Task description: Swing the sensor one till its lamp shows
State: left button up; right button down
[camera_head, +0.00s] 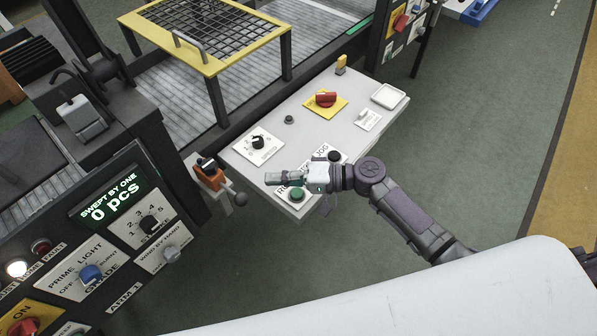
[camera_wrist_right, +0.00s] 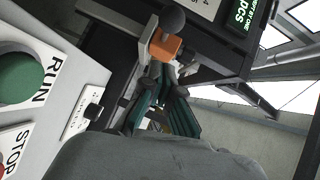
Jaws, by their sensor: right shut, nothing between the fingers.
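An orange sensor-like block (camera_head: 210,178) with a dark cylindrical top sits on a pale bracket at the left end of the white control desk. A rod with a dark ball knob (camera_head: 240,199) sticks out from it. No lit lamp can be made out on this block. My right gripper (camera_head: 272,178) is shut and empty over the desk's left end, a short way right of the block and apart from it. In the right wrist view the orange block (camera_wrist_right: 166,46) and its ball knob (camera_wrist_right: 173,21) show beyond my teal-padded fingers (camera_wrist_right: 164,104). My left gripper is not in view.
The desk (camera_head: 290,145) carries a green RUN button (camera_head: 296,194), a black dial (camera_head: 258,142) and a red switch (camera_head: 326,99). The dark panel at left has a counter display (camera_head: 113,203) and a lit white lamp (camera_head: 17,268). A yellow-framed grid guard (camera_head: 205,35) stands behind.

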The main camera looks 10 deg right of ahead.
jog(key=shift+s+a+f+p, duration=0.15)
jog(key=shift+s+a+p, duration=0.15)
jog(key=shift+a, duration=0.4)
jog(key=shift+s+a+f+p, duration=0.15)
jog(key=shift+s+a+p, duration=0.15)
jog(key=shift+a, duration=0.35)
jog(key=shift+s+a+f+p, duration=0.15)
jog(key=shift+s+a+p, duration=0.15)
jog(key=shift+a, duration=0.4)
jog(key=shift+s+a+m+t, duration=0.4)
jog(key=shift+s+a+t, duration=0.15)
jog(key=shift+a+t, duration=0.15)
jog(key=shift+w+d, duration=0.1)
jog(key=shift+w, duration=0.05)
